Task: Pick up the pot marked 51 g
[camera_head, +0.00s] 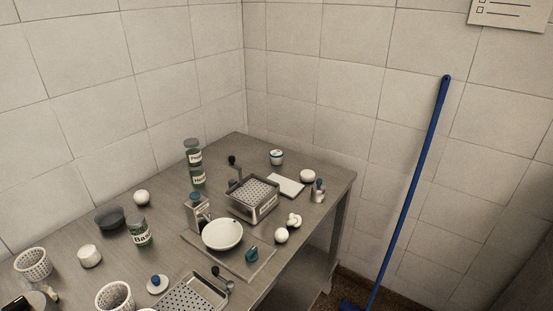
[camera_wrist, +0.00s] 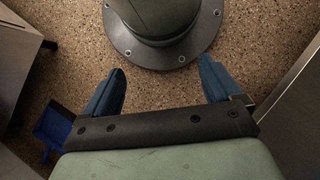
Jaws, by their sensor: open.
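No marking of 51 g can be read in either view, so I cannot tell which pot bears it. A small white pot with a dark blue band (camera_head: 277,157) stands at the back of the metal table in the head view. A plain white pot (camera_head: 90,256) stands near the left front. Two labelled jars (camera_head: 194,165) appear stacked at the back, and another labelled jar (camera_head: 140,231) stands left of centre. My gripper (camera_wrist: 162,66) shows in the wrist view with its blue fingers wide apart and nothing between them, above the speckled floor. It is not seen in the head view.
The metal table (camera_head: 175,262) is crowded. White perforated baskets (camera_head: 33,264) stand at the left front. A metal box with a perforated top (camera_head: 253,196), a white bowl (camera_head: 222,234) and a perforated tray (camera_head: 192,296) fill the middle. A blue-handled pole (camera_head: 410,190) leans against the right wall.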

